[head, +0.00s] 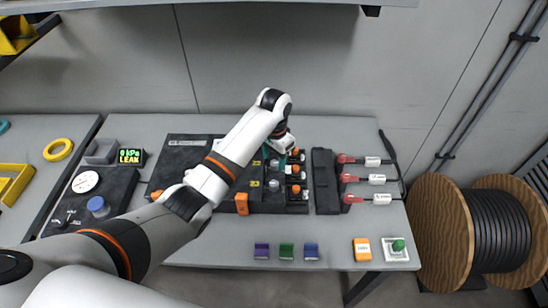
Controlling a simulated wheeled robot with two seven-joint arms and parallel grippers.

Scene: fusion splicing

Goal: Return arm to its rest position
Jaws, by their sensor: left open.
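My left arm comes in from the lower left and reaches over the grey workbench (330,245). Its left gripper (281,147) is at the far end of the arm, over the right part of a black splicing unit (180,152). The gripper is small and partly hidden by the wrist. It is open, and I cannot tell whether it touches anything. Under and beside it is a column of black and orange modules (296,180). My right gripper is not in view.
A black rack (324,180) with red-ended plugs (347,178) stands to the right. Purple, green and blue blocks (286,251) lie near the front edge, with an orange box (362,249) further right. A cable drum (500,230) is beyond the bench.

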